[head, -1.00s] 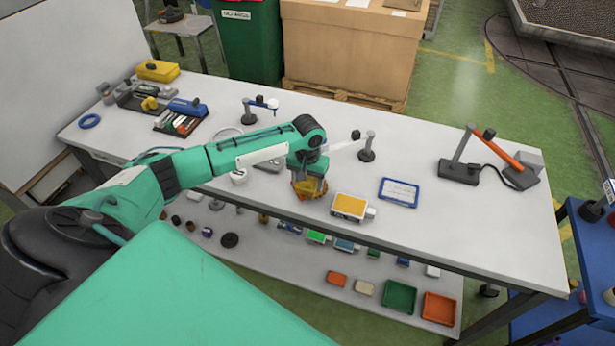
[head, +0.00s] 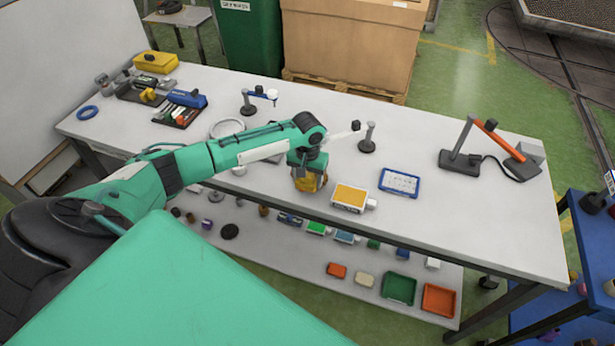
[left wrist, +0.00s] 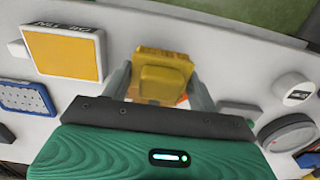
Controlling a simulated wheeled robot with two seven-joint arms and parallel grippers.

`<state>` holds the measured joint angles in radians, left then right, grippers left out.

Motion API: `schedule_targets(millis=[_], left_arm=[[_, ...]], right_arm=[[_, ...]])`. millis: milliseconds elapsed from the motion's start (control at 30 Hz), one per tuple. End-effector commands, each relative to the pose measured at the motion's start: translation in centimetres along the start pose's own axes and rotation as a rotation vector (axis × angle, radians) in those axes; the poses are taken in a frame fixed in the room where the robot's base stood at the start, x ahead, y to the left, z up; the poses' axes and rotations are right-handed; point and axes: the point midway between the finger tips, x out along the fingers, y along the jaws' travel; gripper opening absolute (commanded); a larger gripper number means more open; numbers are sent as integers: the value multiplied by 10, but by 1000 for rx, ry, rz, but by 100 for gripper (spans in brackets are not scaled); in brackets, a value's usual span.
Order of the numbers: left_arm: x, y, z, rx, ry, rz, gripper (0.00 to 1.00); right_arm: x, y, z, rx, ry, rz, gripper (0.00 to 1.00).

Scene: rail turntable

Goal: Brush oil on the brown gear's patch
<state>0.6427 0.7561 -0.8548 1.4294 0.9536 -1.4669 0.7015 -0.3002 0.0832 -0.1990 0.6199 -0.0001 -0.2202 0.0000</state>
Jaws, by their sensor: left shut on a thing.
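My left gripper (head: 308,174) points down over the front part of the white table. It is shut on a yellow block-like thing (head: 309,184), which also shows between the two grey fingers in the left wrist view (left wrist: 161,75). Its lower end is hidden, so I cannot tell whether it touches the table. Just right of it in the head view is a white box with an orange-yellow top (head: 350,196); it also shows in the left wrist view (left wrist: 65,55), apart from the gripper. I cannot make out a brown gear or an oil patch. My right gripper is not in view.
A blue-framed panel (head: 399,182) lies further right. A black stand with an orange arm (head: 490,145) is at the right end. A small post (head: 367,140) stands behind the gripper. Tools and a yellow case (head: 155,62) fill the left end. Bins sit on the lower shelf.

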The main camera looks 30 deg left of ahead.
Motion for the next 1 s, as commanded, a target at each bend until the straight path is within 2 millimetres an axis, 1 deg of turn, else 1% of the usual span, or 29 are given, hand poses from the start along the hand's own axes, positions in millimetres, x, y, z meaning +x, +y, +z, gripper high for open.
schedule_targets(millis=[500,767,1000], left_arm=[[8,0,0,0,0,0,41],[12,0,0,0,0,0,41],[11,1,-2,0,0,1,41]], right_arm=[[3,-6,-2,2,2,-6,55],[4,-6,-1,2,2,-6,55],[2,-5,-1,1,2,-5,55]])
